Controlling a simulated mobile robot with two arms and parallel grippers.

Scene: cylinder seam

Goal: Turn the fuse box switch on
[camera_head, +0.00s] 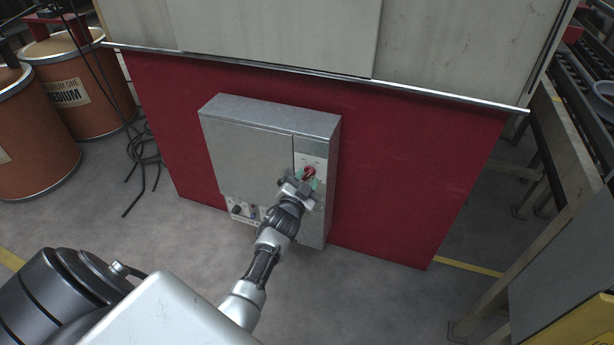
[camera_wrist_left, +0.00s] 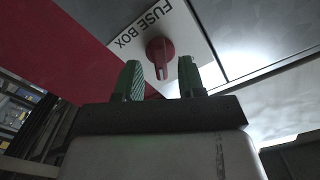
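The fuse box (camera_head: 250,150) is a grey metal cabinet on a red panel. Its red rotary switch (camera_head: 310,171) sits on a white label plate at the upper right of the box front. In the left wrist view the red switch (camera_wrist_left: 160,52) shows below the words "FUSE BOX" on the plate (camera_wrist_left: 150,22). My left gripper (camera_head: 306,182) is at the switch in the head view. In the left wrist view its two green fingertips (camera_wrist_left: 160,80) are apart, with the switch knob just beyond and between them. Contact cannot be told. My right gripper is not in view.
The red panel (camera_head: 400,165) stands behind the box under a grey wall section. Brown drums (camera_head: 40,140) and black cables (camera_head: 142,150) are at the left. A metal rack (camera_head: 575,100) stands at the right. The floor before the box is clear.

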